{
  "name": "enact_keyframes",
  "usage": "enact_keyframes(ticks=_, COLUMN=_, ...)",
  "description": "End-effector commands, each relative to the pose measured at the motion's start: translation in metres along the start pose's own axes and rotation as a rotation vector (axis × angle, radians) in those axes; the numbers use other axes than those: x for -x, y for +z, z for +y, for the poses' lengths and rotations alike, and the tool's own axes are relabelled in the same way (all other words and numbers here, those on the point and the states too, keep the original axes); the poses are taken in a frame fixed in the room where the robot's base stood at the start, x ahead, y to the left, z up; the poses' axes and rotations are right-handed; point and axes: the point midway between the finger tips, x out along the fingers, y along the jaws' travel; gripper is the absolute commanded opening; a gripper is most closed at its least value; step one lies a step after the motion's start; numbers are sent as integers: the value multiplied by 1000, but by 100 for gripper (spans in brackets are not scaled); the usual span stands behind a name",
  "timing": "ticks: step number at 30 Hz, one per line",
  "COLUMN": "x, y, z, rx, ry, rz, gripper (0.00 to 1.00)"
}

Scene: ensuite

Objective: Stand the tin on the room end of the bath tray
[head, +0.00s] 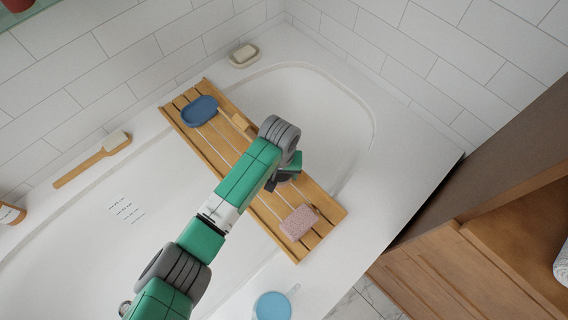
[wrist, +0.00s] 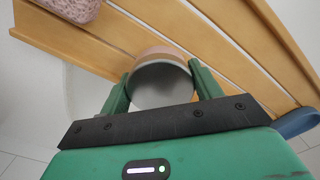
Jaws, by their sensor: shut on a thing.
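The tin (wrist: 162,84) shows in the wrist view as a round pale grey cylinder with a pinkish and brown band. My gripper (wrist: 160,88) is shut on it, with one green finger on each side. In the head view my gripper (head: 284,180) is over the middle of the bath tray (head: 262,219), and my arm hides the tin there. The wooden slatted tray lies across the bath. I cannot tell whether the tin touches the slats. A pink speckled block (head: 299,222) lies on the tray's room end; it also shows in the wrist view (wrist: 72,8).
A soap dish (head: 243,56) and a wooden brush (head: 92,160) lie on the bath rim. A light blue round thing (head: 273,306) is at the near rim.

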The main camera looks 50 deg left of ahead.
Motion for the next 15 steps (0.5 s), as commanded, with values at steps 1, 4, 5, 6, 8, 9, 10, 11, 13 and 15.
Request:
enact_keyframes(ticks=1, x=-2, y=-2, z=2, rx=-1, ry=0, rz=1, gripper=37)
enact_keyframes(ticks=4, x=1, y=-3, z=4, rx=0, ry=1, rz=-1, gripper=37)
enact_keyframes(ticks=5, x=1, y=-3, z=4, rx=1, ry=1, rz=-1, gripper=37)
enact_keyframes(ticks=6, x=0, y=-4, z=4, rx=0, ry=1, rz=0, gripper=37)
enact_keyframes(ticks=8, x=-2, y=-6, z=6, rx=0, ry=0, rz=1, gripper=37)
enact_keyframes(ticks=9, x=-4, y=-9, z=10, rx=-1, ry=-1, rz=3, gripper=37)
enact_keyframes(ticks=10, x=-9, y=-10, z=11, rx=-1, ry=0, rz=2, gripper=37)
enact_keyframes(ticks=11, x=-15, y=-9, z=10, rx=0, ry=1, rz=1, gripper=37)
enact_keyframes(ticks=13, x=-28, y=-9, z=9, rx=1, ry=0, rz=2, gripper=37)
enact_keyframes(ticks=15, x=-38, y=-9, z=9, rx=1, ry=0, rz=2, gripper=37)
